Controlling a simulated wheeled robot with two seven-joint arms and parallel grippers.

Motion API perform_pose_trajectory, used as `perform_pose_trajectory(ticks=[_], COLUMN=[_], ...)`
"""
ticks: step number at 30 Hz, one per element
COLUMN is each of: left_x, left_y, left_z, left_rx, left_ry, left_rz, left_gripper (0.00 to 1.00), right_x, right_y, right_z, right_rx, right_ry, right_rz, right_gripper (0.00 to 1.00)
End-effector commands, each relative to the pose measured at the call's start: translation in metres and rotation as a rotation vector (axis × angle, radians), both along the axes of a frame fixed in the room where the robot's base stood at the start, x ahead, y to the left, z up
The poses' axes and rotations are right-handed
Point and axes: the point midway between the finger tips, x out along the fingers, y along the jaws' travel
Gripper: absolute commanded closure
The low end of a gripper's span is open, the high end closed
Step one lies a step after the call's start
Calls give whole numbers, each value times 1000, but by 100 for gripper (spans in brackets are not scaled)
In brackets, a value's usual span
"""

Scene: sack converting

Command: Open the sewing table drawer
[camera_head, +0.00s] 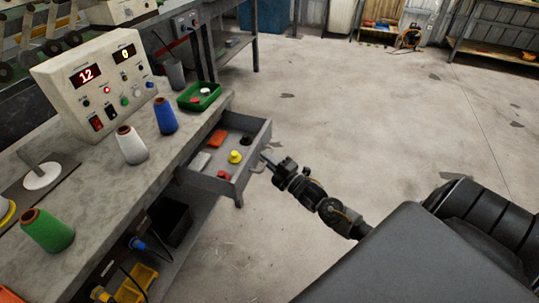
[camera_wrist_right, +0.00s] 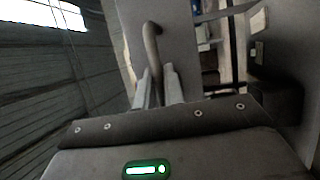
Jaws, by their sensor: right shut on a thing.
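The drawer (camera_head: 232,181) of the sewing table (camera_head: 118,195) stands pulled out from under the tabletop at its right side. Inside it lie a red block, a grey block, a yellow piece and a few small items. My right gripper (camera_head: 267,160) is at the outer face of the drawer. In the right wrist view its two fingers (camera_wrist_right: 155,88) are shut on the curved drawer handle (camera_wrist_right: 153,45), which stands out from the grey drawer front (camera_wrist_right: 176,30). My left gripper is not in view.
On the tabletop stand a control box (camera_head: 95,85) with lit displays, a white spool (camera_head: 131,145), a blue spool (camera_head: 165,115), a green spool (camera_head: 47,230) and a green tray (camera_head: 199,96). Black and yellow bins sit below. The concrete floor (camera_head: 380,110) to the right is open.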

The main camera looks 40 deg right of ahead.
Motion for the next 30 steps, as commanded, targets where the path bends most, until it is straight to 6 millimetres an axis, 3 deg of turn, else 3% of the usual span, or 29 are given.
perform_pose_trajectory(ticks=[15, 16, 20, 30], left_x=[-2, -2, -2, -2], left_y=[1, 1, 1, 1], left_z=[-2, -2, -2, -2], left_rx=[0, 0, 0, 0], left_ry=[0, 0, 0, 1], left_rz=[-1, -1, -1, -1], left_gripper=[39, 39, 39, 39], right_x=[-2, -2, -2, -6], right_y=[2, 2, 2, 1], right_z=[0, 0, 0, -1], right_rx=[0, 0, 0, 0], right_ry=[1, 0, 0, 1], right_rz=[13, 13, 12, 11], right_gripper=[100, 85, 68, 68])
